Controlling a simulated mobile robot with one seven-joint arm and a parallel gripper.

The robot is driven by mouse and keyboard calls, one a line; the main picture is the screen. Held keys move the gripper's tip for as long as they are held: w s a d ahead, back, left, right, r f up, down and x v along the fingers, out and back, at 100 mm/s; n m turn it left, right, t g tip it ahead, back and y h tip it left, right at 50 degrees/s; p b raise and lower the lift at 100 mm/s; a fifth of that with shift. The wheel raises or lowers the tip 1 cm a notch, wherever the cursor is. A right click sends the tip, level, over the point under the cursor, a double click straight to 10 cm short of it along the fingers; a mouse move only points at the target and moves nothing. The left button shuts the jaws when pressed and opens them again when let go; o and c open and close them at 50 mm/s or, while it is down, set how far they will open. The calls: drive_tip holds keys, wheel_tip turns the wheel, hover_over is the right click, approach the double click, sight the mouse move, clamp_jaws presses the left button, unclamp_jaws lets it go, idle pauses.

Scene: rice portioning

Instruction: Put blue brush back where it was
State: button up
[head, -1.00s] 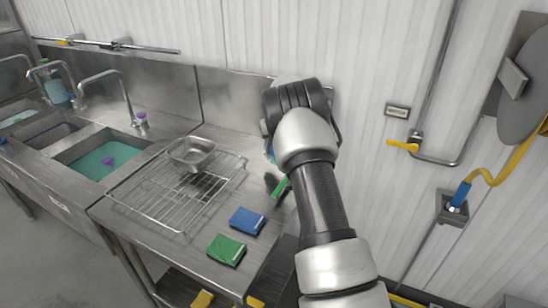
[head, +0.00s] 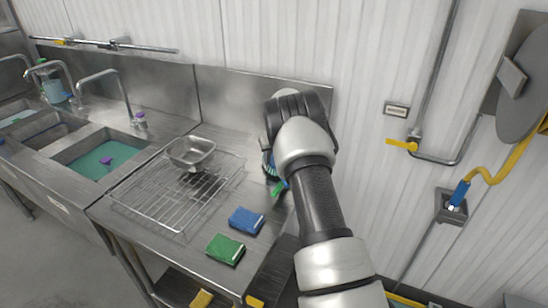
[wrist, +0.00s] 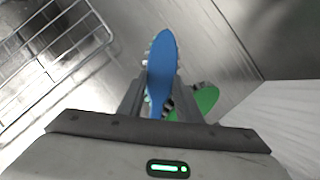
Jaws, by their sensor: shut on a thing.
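The blue brush (wrist: 161,60) is between the two fingers of my gripper (wrist: 160,102) in the wrist view, its blue back facing the camera and pointing away from the palm. My gripper is shut on it. A green brush (wrist: 206,98) lies just right of it, below the gripper, partly hidden by the right finger. In the head view my wrist hides most of the gripper and the blue brush. The green brush's handle (head: 279,187) shows beside my arm, on the steel counter (head: 215,205).
A wire rack (head: 150,205) with a metal pan (head: 190,151) stands left of the gripper. A blue sponge (head: 246,221) and a green sponge (head: 225,249) lie toward the counter's front. The backsplash (head: 240,95) and wall are close behind. Sinks are at left.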

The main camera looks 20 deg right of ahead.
drive_tip(key=o, duration=1.2)
